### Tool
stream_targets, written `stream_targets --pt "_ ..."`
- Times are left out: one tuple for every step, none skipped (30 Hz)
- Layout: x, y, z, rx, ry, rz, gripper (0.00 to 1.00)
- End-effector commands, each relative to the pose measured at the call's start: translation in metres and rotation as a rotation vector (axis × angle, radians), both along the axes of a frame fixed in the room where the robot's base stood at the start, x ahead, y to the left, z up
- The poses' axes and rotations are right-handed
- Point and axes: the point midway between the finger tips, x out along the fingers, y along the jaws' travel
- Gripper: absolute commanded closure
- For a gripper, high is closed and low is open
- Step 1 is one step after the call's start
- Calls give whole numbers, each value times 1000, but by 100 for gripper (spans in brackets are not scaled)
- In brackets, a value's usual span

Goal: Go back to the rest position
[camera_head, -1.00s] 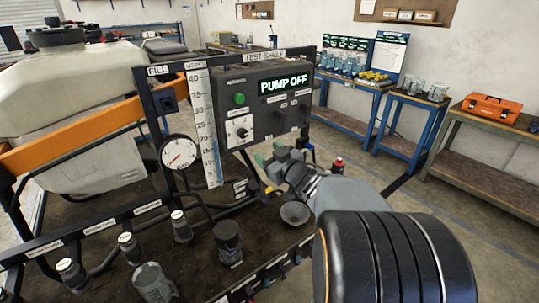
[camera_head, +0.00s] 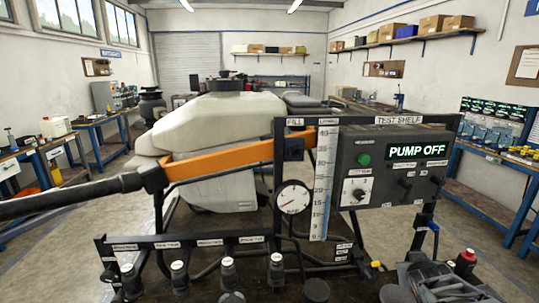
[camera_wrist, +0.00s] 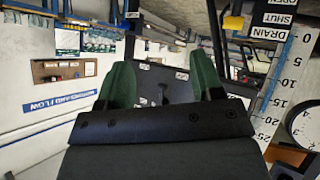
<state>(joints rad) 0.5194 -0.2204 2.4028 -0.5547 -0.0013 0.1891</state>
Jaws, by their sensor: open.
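My gripper (camera_wrist: 163,85) is open and empty in the wrist view, its two green fingers apart with nothing between them. In the head view, part of my arm shows at the bottom right edge, below the control panel; I cannot make out the fingers there. The test rig's control panel (camera_head: 390,170) reads "PUMP OFF" and has a green button (camera_head: 364,159) and a knob. The round gauge (camera_head: 293,197) and the litre scale (camera_head: 323,185) stand left of the panel. In the wrist view, the scale (camera_wrist: 283,80) and the gauge appear tilted at the right edge.
The drone's pale tank (camera_head: 215,130) and orange bar (camera_head: 235,158) stand behind the rig. Several capped nozzles (camera_head: 180,277) line its front. A red-capped bottle (camera_head: 465,262) is near my arm. Blue benches stand along both walls, with open floor between them and the rig.

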Motion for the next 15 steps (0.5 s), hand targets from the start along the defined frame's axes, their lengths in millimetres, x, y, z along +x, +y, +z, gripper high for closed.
stream_targets --pt "-13 12 -6 40 84 -34 40" --pt "-22 21 -11 68 140 -51 40" --pt "-33 34 -17 111 213 -67 40" --pt "-42 46 -21 145 265 -73 40" --pt "-51 58 -24 179 317 -73 40" --pt "-63 76 -26 223 381 -67 40" --pt "-71 90 -27 256 426 -55 40" --pt "-79 104 -28 288 469 -41 40" --pt "-90 123 -27 329 520 -15 40" --pt "-97 137 -26 354 551 8 40" --pt "-103 150 -24 376 575 32 40" --pt "-109 165 -20 398 592 64 40" --pt "-112 175 -18 409 595 89 40" --pt "-113 182 -14 410 588 113 40" --pt "-113 190 -11 406 577 141 40"
